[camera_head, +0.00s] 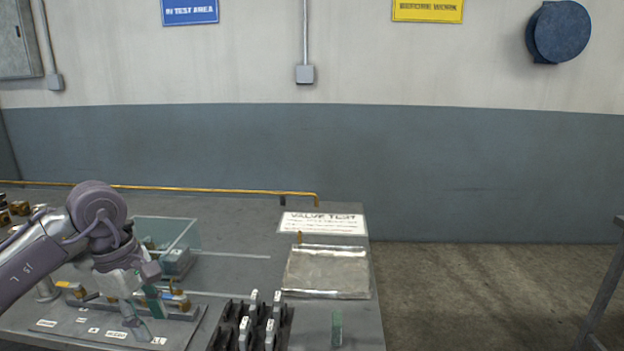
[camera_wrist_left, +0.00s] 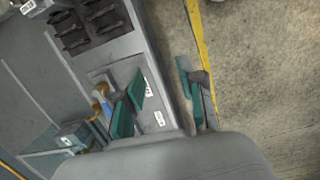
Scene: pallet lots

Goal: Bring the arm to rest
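My left arm comes in from the left in the head view. Its left gripper (camera_head: 147,314) hangs over the labelled plate (camera_head: 100,334) at the front left of the bench, with teal fingers. My right gripper is in neither view.
A clear-walled box (camera_head: 185,238) stands behind the gripper. Open floor (camera_head: 470,290) lies beyond the bench's right edge.

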